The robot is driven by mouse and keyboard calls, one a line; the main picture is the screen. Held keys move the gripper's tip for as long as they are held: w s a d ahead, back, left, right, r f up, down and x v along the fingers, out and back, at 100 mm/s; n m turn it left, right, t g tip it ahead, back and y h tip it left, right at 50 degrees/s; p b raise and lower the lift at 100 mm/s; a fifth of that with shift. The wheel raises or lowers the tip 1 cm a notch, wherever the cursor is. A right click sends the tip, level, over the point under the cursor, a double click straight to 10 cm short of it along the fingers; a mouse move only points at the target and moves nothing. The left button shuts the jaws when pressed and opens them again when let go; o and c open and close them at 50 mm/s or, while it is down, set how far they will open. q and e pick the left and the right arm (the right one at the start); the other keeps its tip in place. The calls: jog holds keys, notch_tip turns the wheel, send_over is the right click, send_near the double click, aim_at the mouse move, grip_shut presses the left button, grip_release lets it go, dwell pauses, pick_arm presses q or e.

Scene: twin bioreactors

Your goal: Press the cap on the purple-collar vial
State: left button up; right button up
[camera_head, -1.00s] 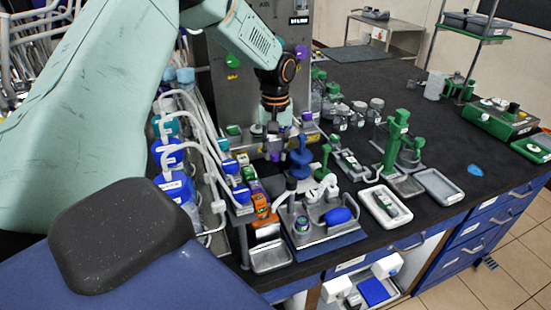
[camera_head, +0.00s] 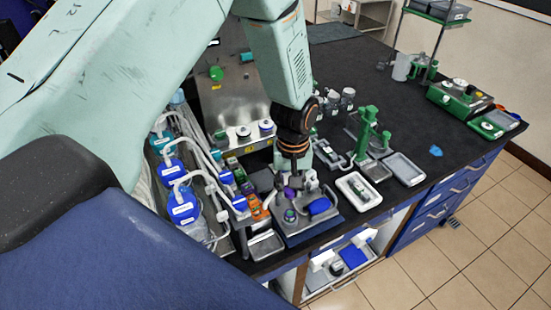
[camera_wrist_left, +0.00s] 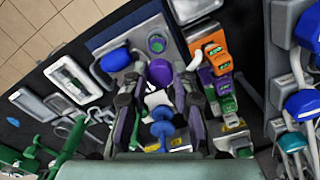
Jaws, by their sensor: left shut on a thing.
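My left gripper (camera_head: 292,181) comes down from above over the grey tray (camera_head: 306,222) at the bench's front. It is shut on a purple cap (camera_head: 289,193), which also shows between the fingers in the left wrist view (camera_wrist_left: 159,71). The cap looks apart from the vial and a little off to one side. How high it hangs above the vial, I cannot tell. My right gripper is not in view.
A blue oval thing (camera_head: 320,206) lies in the tray beside the vial. Orange, purple and green blocks (camera_head: 251,202) stand in a row to the left. A blue spool-shaped stand (camera_wrist_left: 163,128) is below the fingers. A white tray (camera_head: 358,189) lies to the right.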

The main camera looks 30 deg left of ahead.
aim_at(294, 191)
pick_arm(q)
jog(key=shift+d+f+n, duration=0.1)
jog(key=shift+f+n, duration=0.15)
jog(key=shift+n, duration=0.05)
jog(key=shift+s, duration=0.1)
jog(key=shift+w+f+b, duration=0.3)
jog(key=shift+f+b, duration=0.2)
jog(key=shift+f, duration=0.05)
jog(key=shift+w+f+b, duration=0.3)
jog(key=shift+f+b, duration=0.15)
jog(key=shift+f, duration=0.05)
jog(key=shift+d+f+b, duration=0.1)
jog(key=shift+f+b, duration=0.25)
jog(key=shift+s+f+b, duration=0.35)
jog(key=shift+f+b, duration=0.55)
jog(key=shift+b, duration=0.15)
jog(key=shift+s+f, duration=0.1)
jog(key=shift+f, duration=0.2)
jog(key=shift+w+f+b, duration=0.25)
jog(key=shift+f+b, duration=0.1)
jog(key=shift+f, duration=0.25)
jog(key=shift+w+f, duration=0.2)
jog(key=shift+s+r, duration=0.2)
jog(key=shift+s, duration=0.15)
jog(key=shift+w+f, duration=0.2)
jog(key=shift+w, duration=0.15)
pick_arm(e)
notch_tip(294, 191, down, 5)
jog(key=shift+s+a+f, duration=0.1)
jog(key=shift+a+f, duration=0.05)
